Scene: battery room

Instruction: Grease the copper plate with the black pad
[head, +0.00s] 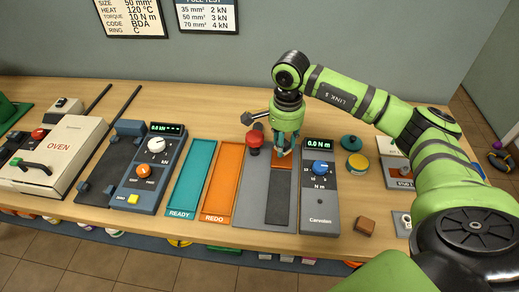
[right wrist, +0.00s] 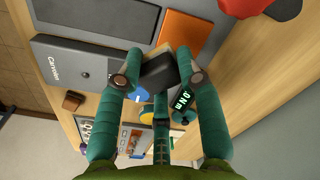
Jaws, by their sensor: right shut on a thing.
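The copper plate (head: 283,163) lies flat at the far end of the grey fixture, under my right gripper (head: 284,150). In the right wrist view the plate (right wrist: 185,32) is an orange rectangle just beyond my fingertips. My right gripper (right wrist: 161,76) has its teal fingers shut on the black pad (right wrist: 158,74), a small dark block with a tan edge. In the head view the pad is mostly hidden by the fingers. I cannot tell whether it touches the plate. My left gripper is not in view.
A red-knobbed clamp (head: 254,140) stands left of the plate. The 0.0 N m torque unit (head: 319,190) stands close on the right. READY (head: 190,180) and REDO (head: 220,182) trays lie left. Round tins (head: 356,166) and a brown block (head: 365,226) sit right.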

